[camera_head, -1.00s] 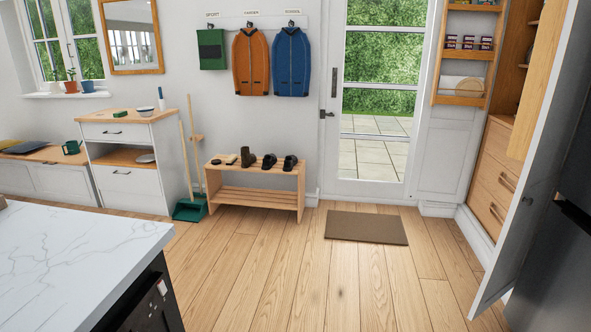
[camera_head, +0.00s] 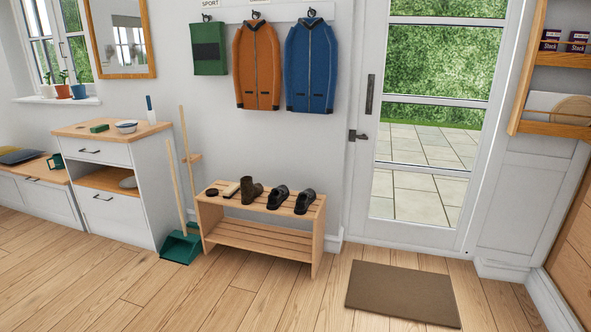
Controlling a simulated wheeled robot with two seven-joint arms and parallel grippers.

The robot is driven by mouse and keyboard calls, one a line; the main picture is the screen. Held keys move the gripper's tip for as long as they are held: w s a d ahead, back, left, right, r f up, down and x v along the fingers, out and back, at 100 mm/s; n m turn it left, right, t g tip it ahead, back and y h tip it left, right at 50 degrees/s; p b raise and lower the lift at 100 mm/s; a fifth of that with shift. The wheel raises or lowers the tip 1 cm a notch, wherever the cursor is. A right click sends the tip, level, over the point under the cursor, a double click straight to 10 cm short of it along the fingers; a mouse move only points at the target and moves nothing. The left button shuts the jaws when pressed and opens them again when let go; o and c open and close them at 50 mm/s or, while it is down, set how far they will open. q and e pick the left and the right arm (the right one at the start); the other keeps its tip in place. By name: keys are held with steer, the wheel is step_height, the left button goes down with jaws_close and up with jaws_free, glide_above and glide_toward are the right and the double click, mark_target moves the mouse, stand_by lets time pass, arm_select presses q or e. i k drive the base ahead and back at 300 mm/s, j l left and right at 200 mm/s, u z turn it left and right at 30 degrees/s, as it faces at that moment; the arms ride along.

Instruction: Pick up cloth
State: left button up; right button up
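I cannot make out a cloth for certain. A small cream item (camera_head: 231,190) lies on the top of the wooden shoe rack (camera_head: 262,234), but it is too small to tell whether it is a brush or a folded cloth. A flat dark grey item (camera_head: 20,156) lies on the bench at the far left, and its material is unclear. Neither of my grippers is in view.
A dark round tin (camera_head: 212,192), a brown boot (camera_head: 251,190) and dark shoes (camera_head: 279,197) stand on the rack. A dustpan (camera_head: 181,247) and a white cabinet (camera_head: 119,210) are to its left. A doormat (camera_head: 403,293) lies before the glass door. The front floor is clear.

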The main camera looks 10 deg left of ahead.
mark_target(97, 129)
steer(key=i+j+u, duration=0.1)
steer(key=i+u, duration=0.75)
steer(key=i+l+u, duration=0.15)
steer(key=u, duration=0.25)
steer(key=i+j+u, duration=0.2)
steer(key=i+u, duration=0.2)
steer(key=i, duration=0.2)
steer(key=i+u, duration=0.45)
steer(key=i, duration=0.15)
steer(key=i+j+z, duration=0.75)
steer(key=i+j, duration=0.3)
steer(key=j, duration=0.2)
